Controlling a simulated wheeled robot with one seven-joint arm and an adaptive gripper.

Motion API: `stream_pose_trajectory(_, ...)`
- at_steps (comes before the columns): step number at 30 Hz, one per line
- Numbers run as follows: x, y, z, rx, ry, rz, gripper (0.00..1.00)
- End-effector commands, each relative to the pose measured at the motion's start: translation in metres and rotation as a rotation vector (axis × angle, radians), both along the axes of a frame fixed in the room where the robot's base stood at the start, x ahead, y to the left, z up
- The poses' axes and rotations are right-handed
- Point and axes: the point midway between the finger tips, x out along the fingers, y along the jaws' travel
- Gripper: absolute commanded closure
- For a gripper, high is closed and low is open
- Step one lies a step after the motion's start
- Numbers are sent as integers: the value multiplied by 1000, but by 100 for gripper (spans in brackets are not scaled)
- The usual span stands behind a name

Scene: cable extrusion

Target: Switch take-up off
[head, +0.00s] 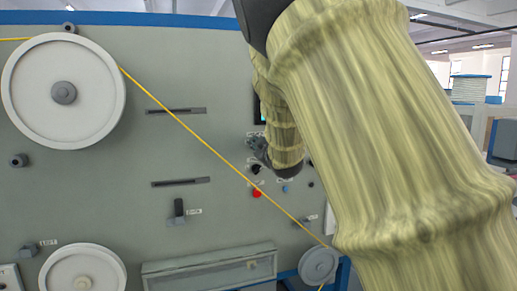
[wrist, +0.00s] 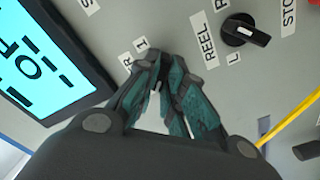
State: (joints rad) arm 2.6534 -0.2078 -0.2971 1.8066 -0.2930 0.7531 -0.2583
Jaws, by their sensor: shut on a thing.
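My gripper (wrist: 168,70) is at the grey control panel (wrist: 200,15), its fingertips close together at the panel face. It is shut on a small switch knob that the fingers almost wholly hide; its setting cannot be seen. Labels beside the fingertips are partly covered, with only an "R" and an "I" readable. In the head view my gripper (head: 258,149) shows small and dark at the panel, partly behind my arm.
Right of the fingertips in the wrist view is a black rotary knob (wrist: 245,35) labelled REEL. A lit cyan screen (wrist: 45,65) is at left. In the head view, a red button (head: 257,194), a blue button (head: 285,189) and a yellow cable (head: 190,130) are near.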

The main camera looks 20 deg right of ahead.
Motion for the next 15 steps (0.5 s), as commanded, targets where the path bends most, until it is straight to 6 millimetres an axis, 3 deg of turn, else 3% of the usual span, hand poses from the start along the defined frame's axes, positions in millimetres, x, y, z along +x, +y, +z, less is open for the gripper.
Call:
stream_pose_trajectory(10, 0, -1, -3, -3, 5, -2, 100)
stream_pose_trajectory(12, 0, -1, -3, -3, 5, -2, 80)
stream_pose_trajectory(15, 0, -1, -2, -3, 3, -1, 68)
